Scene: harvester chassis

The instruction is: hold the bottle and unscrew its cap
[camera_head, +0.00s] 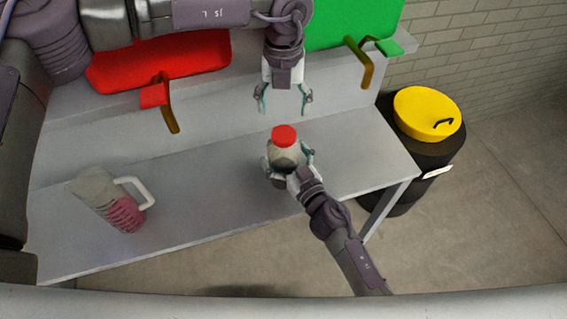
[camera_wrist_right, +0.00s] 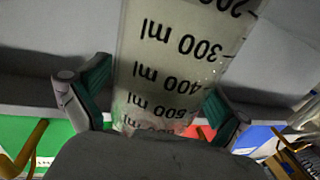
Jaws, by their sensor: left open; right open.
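The bottle (camera_head: 284,156) stands upright on the grey table, with a red cap (camera_head: 284,136) on its top. In the right wrist view the clear bottle (camera_wrist_right: 180,60) shows black millilitre marks and fills the middle; its cap is out of that view. My right gripper (camera_head: 290,164) is open, its fingers on either side of the bottle's body; the right wrist view shows the fingers (camera_wrist_right: 155,98) beside it, and I cannot tell if they touch it. My left gripper (camera_head: 284,102) is open and empty, pointing down above and behind the red cap, apart from it.
A pitcher with pink contents (camera_head: 110,200) stands on the table (camera_head: 210,180) at the left. A red bin (camera_head: 165,62) and a green bin (camera_head: 340,22) stand behind. A black barrel with a yellow lid (camera_head: 428,113) is at the right. The table between pitcher and bottle is clear.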

